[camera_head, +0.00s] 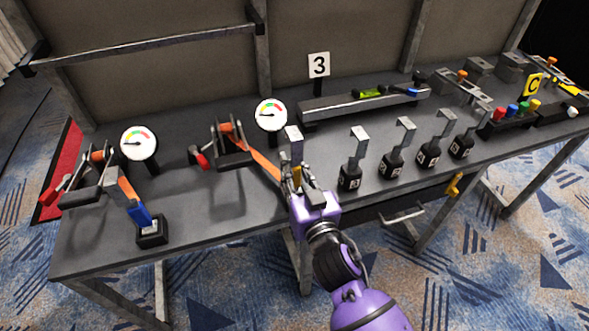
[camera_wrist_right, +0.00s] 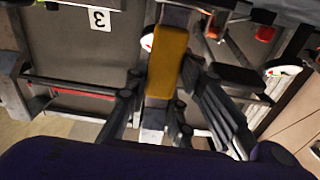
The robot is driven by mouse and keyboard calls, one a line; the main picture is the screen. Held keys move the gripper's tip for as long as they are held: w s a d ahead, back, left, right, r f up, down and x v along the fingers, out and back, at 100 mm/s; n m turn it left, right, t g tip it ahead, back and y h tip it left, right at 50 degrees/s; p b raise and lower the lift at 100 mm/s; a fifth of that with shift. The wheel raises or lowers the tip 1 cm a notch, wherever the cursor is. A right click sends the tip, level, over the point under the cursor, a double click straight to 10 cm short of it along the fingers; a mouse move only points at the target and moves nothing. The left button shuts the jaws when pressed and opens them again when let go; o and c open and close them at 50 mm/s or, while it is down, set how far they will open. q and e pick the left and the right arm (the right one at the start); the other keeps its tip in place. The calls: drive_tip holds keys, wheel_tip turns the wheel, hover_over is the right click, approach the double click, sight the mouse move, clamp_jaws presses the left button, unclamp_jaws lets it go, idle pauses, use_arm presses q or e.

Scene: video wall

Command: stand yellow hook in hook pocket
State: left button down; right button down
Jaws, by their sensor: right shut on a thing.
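My right gripper (camera_head: 297,184) is shut on the yellow hook (camera_head: 297,174) at the bench's front edge. In the right wrist view, the hook's yellow part (camera_wrist_right: 167,62) stands up between the fingers (camera_wrist_right: 160,112), with grey metal above and below it. In the head view, a grey bent plate (camera_head: 293,134) rises just above the fingers. Several black pockets hold grey bent pieces to the right; the nearest pocket (camera_head: 350,182) is beside my gripper. The gripper hides the hook's lower end, and I cannot tell whether a pocket is under it. My left gripper is not in view.
An orange strap (camera_head: 265,165) runs from a ratchet (camera_head: 232,153) toward my right gripper. A blue hook (camera_head: 139,216) stands in a black pocket (camera_head: 152,233) at the left. Gauges, a "3" sign (camera_head: 318,65) and a long rail (camera_head: 350,105) stand behind.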

drive_tip(key=shift+f, duration=0.15)
drive_tip(key=c, duration=1.6)
unclamp_jaws()
drive_tip(key=shift+o, duration=0.4)
drive_tip(key=shift+r, duration=0.25)
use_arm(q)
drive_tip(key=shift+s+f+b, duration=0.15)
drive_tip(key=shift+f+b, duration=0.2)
use_arm(e)
drive_tip(key=v, duration=1.2)
drive_tip(key=shift+f, duration=0.15)
